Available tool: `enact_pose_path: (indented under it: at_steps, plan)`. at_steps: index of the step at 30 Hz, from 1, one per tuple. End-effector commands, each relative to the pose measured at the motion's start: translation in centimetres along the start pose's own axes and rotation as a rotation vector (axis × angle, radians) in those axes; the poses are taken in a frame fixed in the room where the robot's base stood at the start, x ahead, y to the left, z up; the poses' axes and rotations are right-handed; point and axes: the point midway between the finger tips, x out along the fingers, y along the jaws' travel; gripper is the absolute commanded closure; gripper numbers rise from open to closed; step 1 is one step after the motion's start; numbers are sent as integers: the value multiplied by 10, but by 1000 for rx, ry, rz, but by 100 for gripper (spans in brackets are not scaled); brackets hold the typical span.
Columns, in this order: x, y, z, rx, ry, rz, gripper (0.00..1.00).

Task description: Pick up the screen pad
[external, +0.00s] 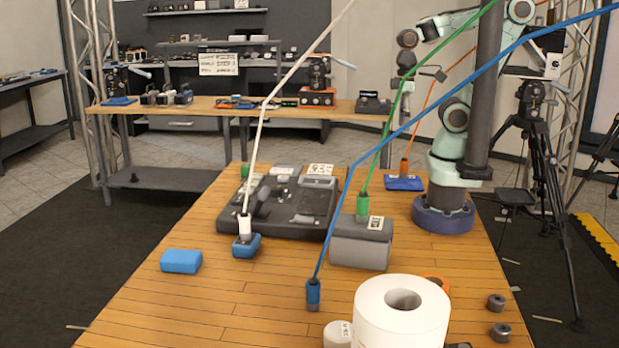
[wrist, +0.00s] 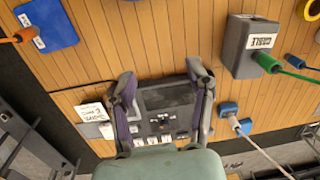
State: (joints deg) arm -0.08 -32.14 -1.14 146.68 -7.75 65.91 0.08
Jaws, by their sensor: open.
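The screen pad appears to be the wide dark grey console with a flat dark panel. It lies on the wooden table in the external view (external: 308,203). In the wrist view the screen pad (wrist: 170,100) shows below and between the fingers, partly covered by them. My gripper (wrist: 163,75) is open and empty, its two fingers spread apart. In the external view my arm stands at the back right of the table, with its end raised well above the tabletop. The gripper is apart from the screen pad.
A grey box (external: 360,252) with a green cable stands beside the pad. A blue block (external: 181,261), a blue plug with a white cable (external: 246,246) and a white roll (external: 401,318) are nearer the front. A blue pad (external: 404,183) with an orange cable lies behind. The front left table is clear.

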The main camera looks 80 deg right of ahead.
Motion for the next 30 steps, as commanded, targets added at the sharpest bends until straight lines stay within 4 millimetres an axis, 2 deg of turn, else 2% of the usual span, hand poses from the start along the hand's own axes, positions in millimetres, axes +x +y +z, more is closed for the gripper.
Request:
enact_pose_path:
  at_steps: [6,8,19,20,23,26,29,30]
  plan:
    - [0,0,0,0,0,0,47]
    - [0,0,0,0,0,0,29]
    - [0,0,-3,-30,16,0,28]
    - [-2,0,-10,-53,48,3,28]
    - [-36,2,-50,-108,212,27,28]
    - [-78,4,-105,-164,358,59,28]
    - [-115,15,-170,-196,471,95,28]
    - [-126,22,-198,-202,508,110,28]
